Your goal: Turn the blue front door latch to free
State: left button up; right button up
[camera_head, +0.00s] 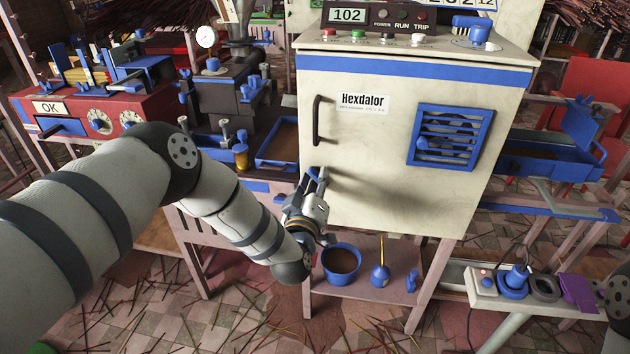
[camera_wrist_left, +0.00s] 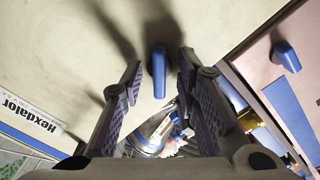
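The blue front door latch (camera_wrist_left: 159,75) is a small rounded bar on the cream cabinet door (camera_head: 372,130), near the door's lower left edge in the head view. In the left wrist view it points lengthwise between my fingers. My left gripper (camera_head: 316,186) is at that door corner; in the left wrist view its two dark fingers (camera_wrist_left: 160,62) are open, one on each side of the latch, with gaps showing. In the head view the gripper largely covers the latch. My right gripper is not in view.
A dark door handle (camera_head: 317,120) is above my left gripper. A blue bowl (camera_head: 341,262) stands on the shelf below. Another blue knob (camera_wrist_left: 286,56) is on the adjoining panel. A blue tray (camera_head: 278,143) lies left of the cabinet, and a blue vent (camera_head: 450,136) is on the door.

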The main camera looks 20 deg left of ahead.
pick_arm(q)
jog(key=shift+s, duration=0.1)
jog(key=s+d, duration=0.1)
jog(key=s, duration=1)
jog(key=shift+s+d, duration=0.15)
jog(key=shift+s, duration=0.2)
jog(key=s+f+m+g+h+p, duration=0.15)
jog(key=s+f+m+g, duration=0.25)
jog(key=s+f+g, duration=0.5)
jog(key=s+f+m+g+h, duration=0.25)
jog(key=s+f, duration=0.45)
jog(key=s, duration=0.6)
jog(key=s+a+m+g+y, duration=0.1)
jog(key=s+a+g, duration=0.2)
jog(key=s, duration=0.8)
jog(key=s+a+r+m+g+p, duration=0.1)
jog(key=s+a+m+g, duration=0.1)
jog(key=s+g, duration=0.4)
jog(key=s+a, duration=0.1)
jog(key=s, duration=0.4)
jog(key=shift+s+y, duration=0.25)
jog(key=shift+y, duration=0.15)
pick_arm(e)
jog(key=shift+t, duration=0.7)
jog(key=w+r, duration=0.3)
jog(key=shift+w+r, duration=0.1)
pick_arm(q)
jog(key=shift+w+a, duration=0.1)
